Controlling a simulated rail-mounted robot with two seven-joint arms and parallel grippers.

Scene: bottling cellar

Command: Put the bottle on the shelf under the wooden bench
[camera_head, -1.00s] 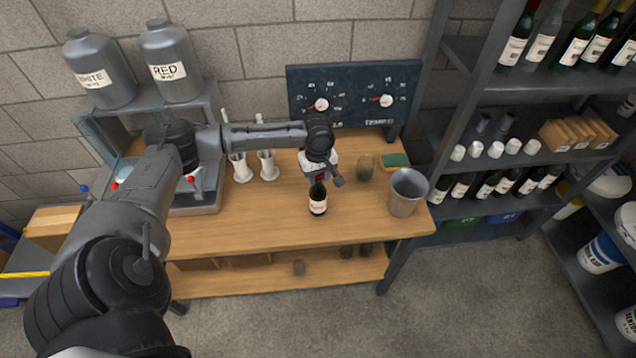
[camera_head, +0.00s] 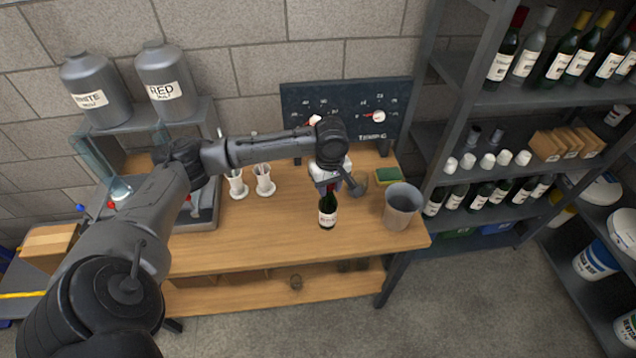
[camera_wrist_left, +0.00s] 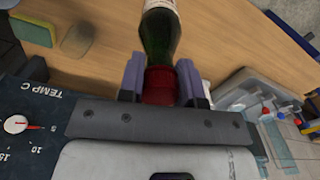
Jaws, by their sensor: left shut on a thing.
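The bottle (camera_head: 327,211) is dark green with a white label and hangs below my left gripper (camera_head: 328,184), at the bench's middle. In the left wrist view, the bottle (camera_wrist_left: 160,32) has its red neck between the fingers of the left gripper (camera_wrist_left: 160,82), which is shut on it. I cannot tell whether its base touches the bench top. The wooden bench (camera_head: 270,230) has a lower shelf (camera_head: 230,295) under its top. Small jars stand on that shelf. My right gripper is not in view.
A grey bucket (camera_head: 401,207) stands at the bench's right end, near a green and yellow sponge (camera_head: 387,178). White holders (camera_head: 264,183) and a dark gauge panel (camera_head: 350,108) are behind. A metal rack (camera_head: 455,105) with bottles stands right. Floor in front is clear.

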